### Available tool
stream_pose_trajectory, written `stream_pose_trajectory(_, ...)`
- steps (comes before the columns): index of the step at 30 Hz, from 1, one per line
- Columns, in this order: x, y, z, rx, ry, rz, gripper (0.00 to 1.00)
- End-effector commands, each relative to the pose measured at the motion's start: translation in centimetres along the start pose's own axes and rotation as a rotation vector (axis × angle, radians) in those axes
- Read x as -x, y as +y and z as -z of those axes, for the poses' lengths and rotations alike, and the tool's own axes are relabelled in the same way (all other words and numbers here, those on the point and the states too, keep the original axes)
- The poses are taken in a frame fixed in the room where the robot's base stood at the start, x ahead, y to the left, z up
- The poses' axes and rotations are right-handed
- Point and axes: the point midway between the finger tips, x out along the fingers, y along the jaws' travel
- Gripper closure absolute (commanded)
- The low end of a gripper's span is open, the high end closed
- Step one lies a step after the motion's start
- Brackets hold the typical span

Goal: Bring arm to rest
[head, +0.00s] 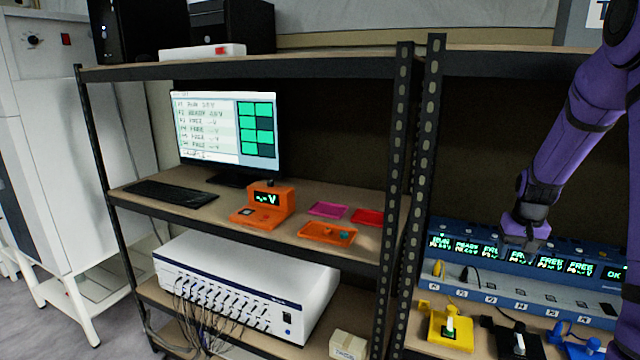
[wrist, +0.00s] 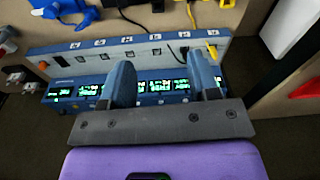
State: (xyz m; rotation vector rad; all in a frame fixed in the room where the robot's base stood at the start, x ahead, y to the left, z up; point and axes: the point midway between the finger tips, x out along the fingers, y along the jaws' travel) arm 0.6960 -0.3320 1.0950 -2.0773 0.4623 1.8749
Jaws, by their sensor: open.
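My purple arm comes in from the upper right of the head view. My gripper (head: 522,236) hangs in front of the blue charger rack (head: 465,268) on the right shelf. In the wrist view, its two blue-grey fingers (wrist: 165,85) are apart with nothing between them. The blue rack with its row of green-lit displays lies beyond and under the fingers in that view (wrist: 70,62). I cannot tell from the pictures how far the fingertips are from the rack.
A yellow holder (head: 447,330), a black holder (head: 515,343) and a blue holder (head: 575,345) stand before the rack. Shelf posts (head: 425,150) divide the bays. The left bay holds a monitor (head: 225,130), an orange tester (head: 265,208), small trays (head: 328,232) and a white instrument (head: 240,290).

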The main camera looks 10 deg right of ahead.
Motion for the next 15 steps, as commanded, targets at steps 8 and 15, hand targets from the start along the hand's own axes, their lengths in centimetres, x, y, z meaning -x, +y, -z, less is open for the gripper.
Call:
stream_pose_trajectory(8, 9.4, -5.8, -4.5, 0.095, 0.08, 0.018, 0.44)
stream_pose_trajectory(15, 15.7, -9.4, -10.0, 0.174, 0.141, 0.036, 0.44)
